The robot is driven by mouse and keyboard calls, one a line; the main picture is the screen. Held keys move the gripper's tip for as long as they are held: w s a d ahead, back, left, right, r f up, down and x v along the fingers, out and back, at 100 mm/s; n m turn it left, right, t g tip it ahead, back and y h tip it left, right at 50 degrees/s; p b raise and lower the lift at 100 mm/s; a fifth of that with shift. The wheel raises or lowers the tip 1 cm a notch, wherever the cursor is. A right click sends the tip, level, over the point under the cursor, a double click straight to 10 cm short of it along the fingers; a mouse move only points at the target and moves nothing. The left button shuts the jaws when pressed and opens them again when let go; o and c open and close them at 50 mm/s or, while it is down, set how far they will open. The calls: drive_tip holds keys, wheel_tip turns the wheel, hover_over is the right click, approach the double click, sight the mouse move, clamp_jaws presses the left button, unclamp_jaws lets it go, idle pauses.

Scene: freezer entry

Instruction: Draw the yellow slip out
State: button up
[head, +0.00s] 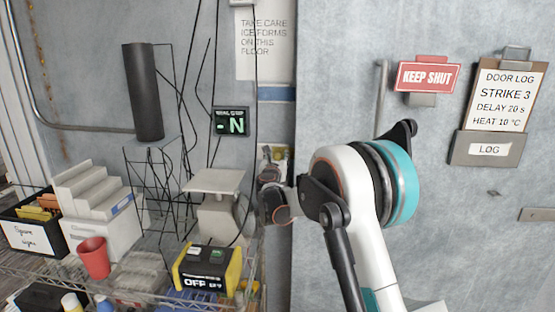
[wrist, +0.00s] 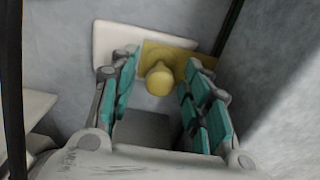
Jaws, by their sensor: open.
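In the wrist view a flat yellow piece (wrist: 178,55) is against the wall, with a rounded yellow knob (wrist: 159,80) in front of it. I cannot tell whether this flat piece is the yellow slip. My gripper (wrist: 158,88) is open, its teal-padded fingers on either side of the knob, with no clear contact. In the head view my gripper (head: 272,188) is beside the narrow wall strip, and a little of the yellow piece (head: 284,151) shows behind it. A black bin (head: 32,237) at the left also holds yellow and orange pieces (head: 38,213).
A wire shelf (head: 150,292) holds a red cup (head: 94,258), a scale (head: 218,205) and a yellow-black box (head: 207,268). Black wires (head: 160,180) stand left of my gripper. A red sign (head: 427,77) and a door log clipboard (head: 500,95) hang on the right.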

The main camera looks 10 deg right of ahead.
drive_tip(key=shift+w+d, duration=0.15)
drive_tip(key=shift+w, duration=0.25)
clamp_jaws()
drive_tip(key=a, duration=0.1)
drive_tip(key=w+a, duration=0.1)
drive_tip(key=a, duration=0.3)
drive_tip(key=shift+w, duration=0.3)
unclamp_jaws()
drive_tip(key=shift+s, duration=0.1)
drive_tip(key=v, duration=1.2)
